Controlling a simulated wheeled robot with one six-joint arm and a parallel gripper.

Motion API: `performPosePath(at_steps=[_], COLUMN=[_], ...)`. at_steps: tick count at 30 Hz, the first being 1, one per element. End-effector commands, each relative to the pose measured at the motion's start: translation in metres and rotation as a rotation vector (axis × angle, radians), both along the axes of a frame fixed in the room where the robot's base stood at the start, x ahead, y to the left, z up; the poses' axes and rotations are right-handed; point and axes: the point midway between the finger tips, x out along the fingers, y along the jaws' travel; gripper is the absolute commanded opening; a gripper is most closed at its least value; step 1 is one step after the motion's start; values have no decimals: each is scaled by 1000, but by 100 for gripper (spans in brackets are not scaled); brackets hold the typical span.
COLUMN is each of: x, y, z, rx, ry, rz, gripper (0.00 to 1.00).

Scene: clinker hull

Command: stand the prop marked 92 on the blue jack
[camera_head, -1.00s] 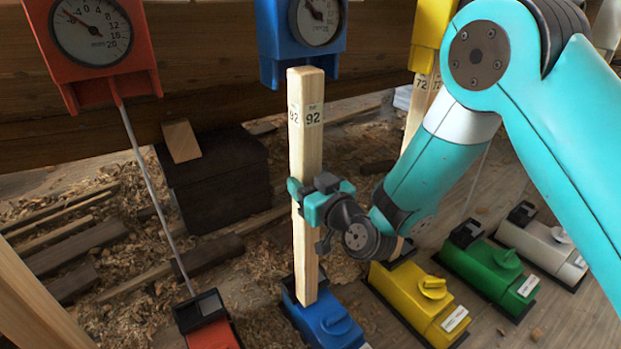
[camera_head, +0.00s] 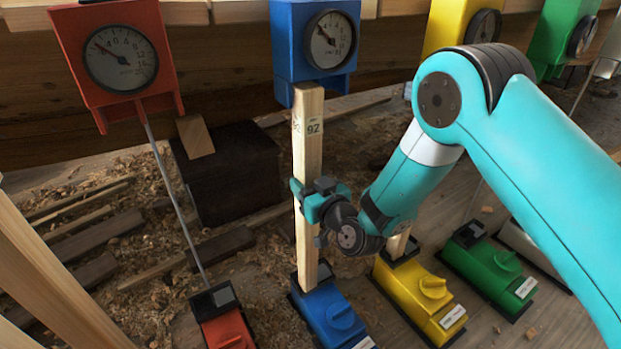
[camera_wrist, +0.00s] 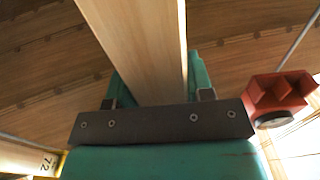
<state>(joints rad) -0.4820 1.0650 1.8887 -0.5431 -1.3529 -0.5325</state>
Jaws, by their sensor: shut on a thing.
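The wooden prop marked 92 (camera_head: 307,150) stands close to upright in the head view. Its lower end meets the back part of the blue jack (camera_head: 329,312); I cannot tell whether it rests fully there. Its top is just below the blue gauge box (camera_head: 313,40), and any gap there is too small to judge. My gripper (camera_head: 318,200) is shut on the prop around its middle. In the wrist view the prop (camera_wrist: 143,45) runs up between the fingers, away from the camera.
A red gauge (camera_head: 119,62) hangs at left, with a thin rod down to a red jack (camera_head: 228,330). Yellow (camera_head: 420,298) and green (camera_head: 490,267) jacks stand to the right. A dark block (camera_head: 232,175) and wood scraps lie behind, on shavings.

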Motion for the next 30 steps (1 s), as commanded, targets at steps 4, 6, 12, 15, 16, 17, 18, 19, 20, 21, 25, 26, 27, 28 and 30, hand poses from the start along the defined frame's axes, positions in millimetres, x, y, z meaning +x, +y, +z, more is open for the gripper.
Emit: performPosePath(at_steps=[4, 6, 12, 15, 16, 17, 18, 19, 20, 21, 25, 26, 27, 28, 30], x=[4, 5, 10, 12, 12, 13, 13, 14, 14, 15, 17, 17, 18, 18, 19], y=[3, 3, 6, 7, 8, 8, 9, 9, 9, 10, 11, 11, 12, 12, 13], z=[5, 5, 5, 5, 5, 5, 5, 5, 4, 5, 4, 4, 4, 4, 3], rx=[2, 1, 3, 2, 1, 1, 1, 2, 2, 3, 2, 1, 1, 1, 2], ry=[-2, -3, -2, -2, -3, -3, -3, -2, -2, -2, -2, -3, -3, -3, -2], rz=[0, 0, 0, -1, -1, -1, -1, -1, -1, -1, -1, -1, -1, -1, 0], gripper=[0, 0, 0, 0, 0, 0, 0, 0, 0, 0, 0, 0, 0, 0, 0])
